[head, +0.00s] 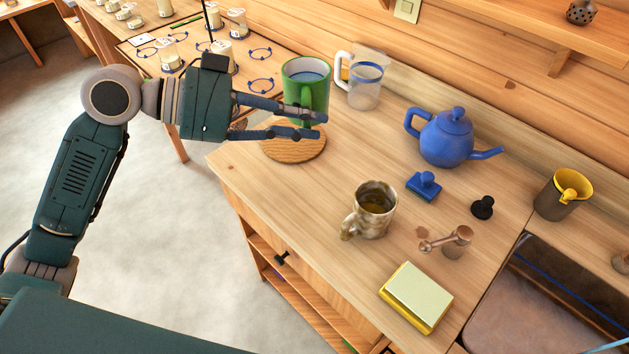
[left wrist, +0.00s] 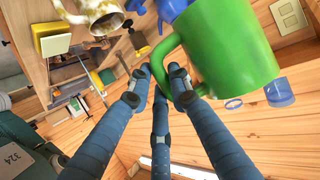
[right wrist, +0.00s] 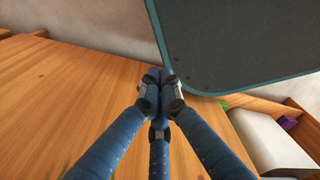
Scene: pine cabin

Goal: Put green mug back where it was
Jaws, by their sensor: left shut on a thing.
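The green mug (head: 296,68) has a pale inside with something blue in it and stands upright in the head view. My left gripper (head: 321,125) is shut on its handle. The mug's base is partly behind the fingers, at the back edge of a round wooden board (head: 300,153); I cannot tell whether it touches the board. In the left wrist view, the green mug (left wrist: 228,55) fills the upper right, with its handle between the fingers. My right gripper (right wrist: 161,80) shows only in the right wrist view, with its fingertips together and nothing visible between them.
A clear mug with a blue band (head: 366,85) stands close right of the green mug. The counter front beside the board is clear.

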